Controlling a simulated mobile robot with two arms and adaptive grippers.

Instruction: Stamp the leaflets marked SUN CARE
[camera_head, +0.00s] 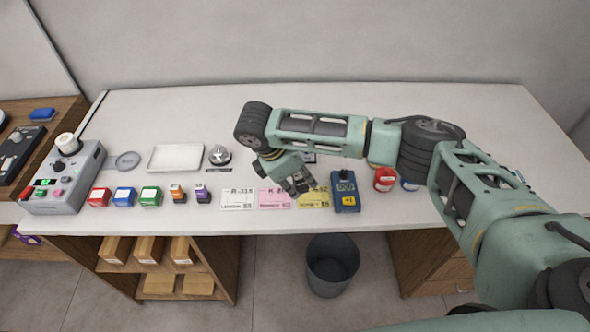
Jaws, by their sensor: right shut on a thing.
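Three paper slips lie in a row near the counter's front edge: a white one (237,199), a pink one (272,199) and a yellow one (314,201). They carry letter-and-number print; I cannot read SUN CARE on any of them. My right gripper (299,187) points down over the gap between the pink and yellow slips and covers parts of both. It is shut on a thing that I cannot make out. Red (99,198), blue (124,197) and green (150,196) blocks stand at the left. My left gripper is not in view.
A blue handheld device (346,193) and red jar (384,180) stand right of the slips. The back of the counter is clear.

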